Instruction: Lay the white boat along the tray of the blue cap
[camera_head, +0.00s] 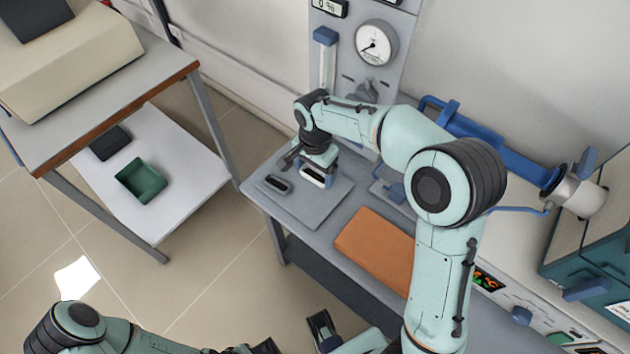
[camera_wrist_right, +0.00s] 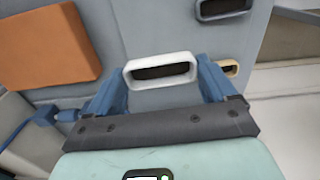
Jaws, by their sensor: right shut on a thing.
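The white boat (camera_wrist_right: 161,70) is a long open trough with rounded ends and a dark inside. It sits between the blue fingers of my right gripper (camera_wrist_right: 160,84), which is shut on it. In the head view the boat (camera_head: 315,178) is partly hidden under the gripper (camera_head: 318,170), low over the grey mat; I cannot tell whether it touches. A blue piece (camera_head: 396,192) with a small grey plate, possibly the blue cap and its tray, lies to the right on the bench. Parts of my left arm show at the bottom edge; its gripper's opening is unclear.
A dark grey boat (camera_head: 277,184) lies on the grey mat (camera_head: 318,215). A tan boat (camera_wrist_right: 231,68) shows behind my right finger in the wrist view. An orange board (camera_head: 375,250) lies on the bench nearby. A blue tube (camera_head: 490,150) runs behind my right arm.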

